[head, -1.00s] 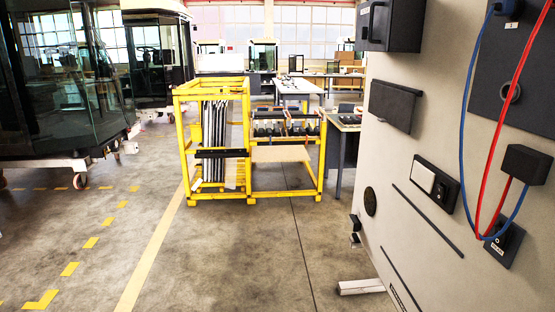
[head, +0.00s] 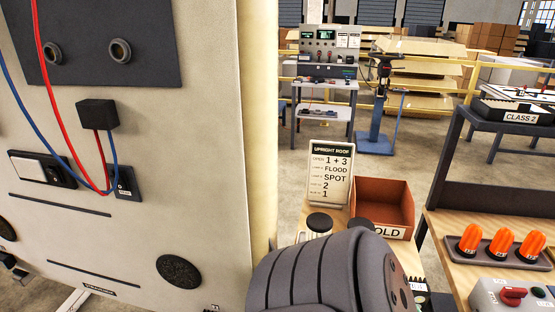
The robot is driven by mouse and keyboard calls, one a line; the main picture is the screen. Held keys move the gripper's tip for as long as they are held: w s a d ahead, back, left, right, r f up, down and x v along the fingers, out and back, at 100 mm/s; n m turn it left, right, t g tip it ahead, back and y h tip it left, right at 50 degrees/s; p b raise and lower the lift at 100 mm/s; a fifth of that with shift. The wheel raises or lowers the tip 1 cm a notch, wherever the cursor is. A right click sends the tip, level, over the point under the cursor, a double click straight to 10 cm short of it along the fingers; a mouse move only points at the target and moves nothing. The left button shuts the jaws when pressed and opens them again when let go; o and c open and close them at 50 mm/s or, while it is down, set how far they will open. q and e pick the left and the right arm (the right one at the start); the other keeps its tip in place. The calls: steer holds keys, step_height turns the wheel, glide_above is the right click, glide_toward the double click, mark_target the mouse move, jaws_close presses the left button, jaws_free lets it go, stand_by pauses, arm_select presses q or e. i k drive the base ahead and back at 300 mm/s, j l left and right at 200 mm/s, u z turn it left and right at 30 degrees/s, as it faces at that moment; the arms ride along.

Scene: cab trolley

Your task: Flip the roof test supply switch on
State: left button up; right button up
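A grey box with a red rotary switch (head: 513,296) sits at the lower right on a wooden bench top. The box is cut off by the frame's edge and its lettering is too small to read surely, so I cannot tell whether this is the roof test supply switch or how it is set. A cream upright roof panel (head: 190,160) fills the left. A red and a blue cable run down it to a black connector (head: 126,182). Neither gripper is in view; a dark grey part of my arm covers the lower middle.
An "UPRIGHT ROOF" card (head: 329,172) stands beside a rust-coloured bin (head: 383,198) marked "OLD", partly hidden by my arm. Several orange lamps stand in a tray (head: 490,247) on the right bench.

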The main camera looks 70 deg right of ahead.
mark_target(512, 297)
steer(key=z, duration=4.1)
steer(key=k+l, duration=0.15)
steer(key=k, duration=0.25)
steer(key=k+l+u, duration=0.1)
steer(key=k, duration=0.3)
